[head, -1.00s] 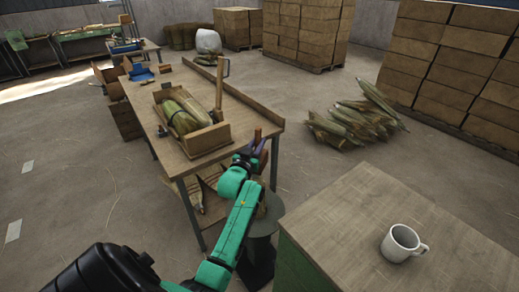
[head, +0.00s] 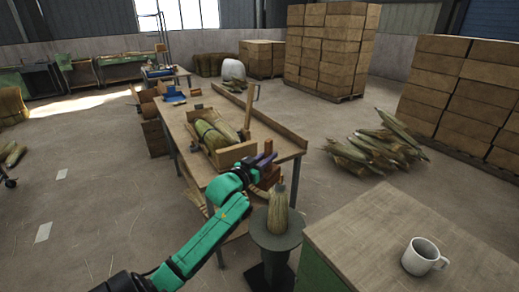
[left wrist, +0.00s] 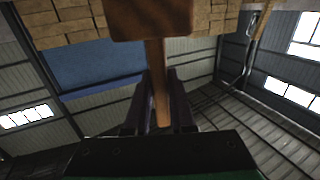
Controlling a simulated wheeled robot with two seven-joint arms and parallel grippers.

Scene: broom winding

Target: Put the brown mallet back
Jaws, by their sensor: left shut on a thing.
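The brown mallet is in my left gripper (head: 264,160), which is shut on its handle. In the left wrist view the handle (left wrist: 157,85) runs between the two dark fingers, with the blocky mallet head (left wrist: 150,18) beyond them. In the head view a brown block (head: 270,178) that looks like the mallet head shows just below the fingers. The gripper is at the near right end of the long wooden workbench (head: 222,172). I cannot tell whether the mallet touches the bench. My right gripper is not in view.
A wooden tray (head: 236,156) with straw bundles and an upright wooden post (head: 248,105) are on the bench. A straw bundle (head: 278,210) stands on a round stand (head: 276,240) in front. A nearer table (head: 385,225) holds a white mug (head: 424,256). Stalks lie on the floor.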

